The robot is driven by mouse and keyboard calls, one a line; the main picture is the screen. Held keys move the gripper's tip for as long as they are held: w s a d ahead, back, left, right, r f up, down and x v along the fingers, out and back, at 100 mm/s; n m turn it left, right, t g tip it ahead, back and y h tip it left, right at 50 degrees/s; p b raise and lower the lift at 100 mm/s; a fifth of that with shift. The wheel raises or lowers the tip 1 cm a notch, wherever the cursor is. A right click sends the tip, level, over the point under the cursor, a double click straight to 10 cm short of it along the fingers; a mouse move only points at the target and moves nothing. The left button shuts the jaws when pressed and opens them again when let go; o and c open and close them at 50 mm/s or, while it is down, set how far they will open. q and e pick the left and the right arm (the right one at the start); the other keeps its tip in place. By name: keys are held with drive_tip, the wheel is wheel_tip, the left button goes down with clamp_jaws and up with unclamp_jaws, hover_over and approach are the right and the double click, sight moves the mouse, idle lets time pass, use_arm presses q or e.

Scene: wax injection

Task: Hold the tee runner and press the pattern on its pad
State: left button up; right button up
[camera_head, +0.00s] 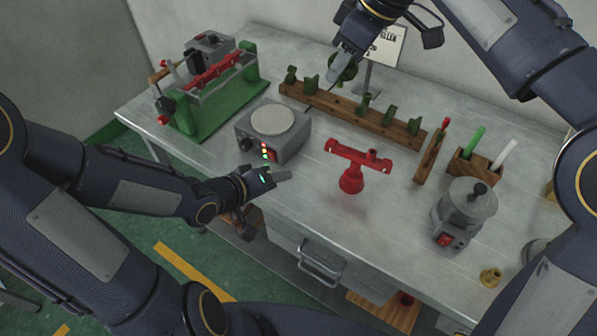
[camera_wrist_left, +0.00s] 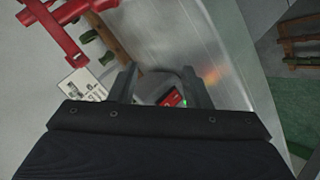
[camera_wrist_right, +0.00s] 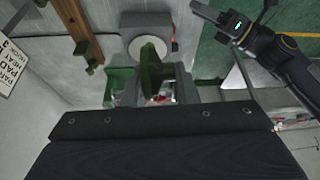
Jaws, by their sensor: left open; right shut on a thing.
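The red tee runner (camera_head: 357,157) stands upright on the table in the head view, with a crossbar on a stem over a rounded base. It also shows at the upper left of the left wrist view (camera_wrist_left: 55,38). My left gripper (camera_head: 284,175) is open and empty, left of the tee runner and apart from it. Its two fingers are spread in the left wrist view (camera_wrist_left: 157,88). My right gripper (camera_head: 335,80) is shut on a green pattern, above the back of the table. The pattern (camera_wrist_right: 151,72) shows between its fingers in the right wrist view.
A grey hot plate (camera_head: 272,122) with lit indicators sits left of the tee runner. A wooden rack (camera_head: 340,108) with several green patterns lies behind it. A grey pot (camera_head: 467,208) and a wooden pen holder (camera_head: 468,167) stand right. A green-based fixture (camera_head: 215,103) stands at the left.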

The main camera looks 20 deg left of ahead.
sight(340, 154)
use_arm(q)
drive_tip(key=d+n+h, duration=0.1)
drive_tip(key=d+h, duration=0.1)
drive_tip(key=d+r+t+h, duration=0.1)
drive_tip(key=d, duration=0.1)
drive_tip(key=shift+w+r+n+h, duration=0.1)
drive_tip(key=shift+w+n+h, duration=0.05)
drive_tip(key=shift+n+h, duration=0.25)
drive_tip(key=r+h, duration=0.1)
drive_tip(key=d+r+n+t, duration=0.1)
drive_tip(key=r+n+t+h, duration=0.1)
drive_tip(key=shift+s+d+r+h, duration=0.1)
drive_tip(key=shift+s+d+h, duration=0.1)
drive_tip(key=shift+d+h, duration=0.15)
drive_tip(key=x, duration=1.2)
drive_tip(key=shift+d+r, duration=0.1)
drive_tip(key=shift+r, duration=0.3)
drive_tip(key=shift+c, duration=0.4)
clamp_jaws()
use_arm(e)
drive_tip(key=shift+s+d+f+n+g, duration=0.15)
drive_tip(key=shift+f+n, duration=0.4)
drive_tip(key=shift+f, duration=1.7)
drive_tip(key=shift+w+a+f+n+g, duration=0.1)
drive_tip(key=shift+f+n+g, duration=0.3)
drive_tip(key=shift+f, duration=1.8)
drive_tip(key=shift+s+d+f+n+g, duration=0.1)
drive_tip(key=shift+f+n, duration=0.55)
drive_tip(key=shift+f, duration=1.6)
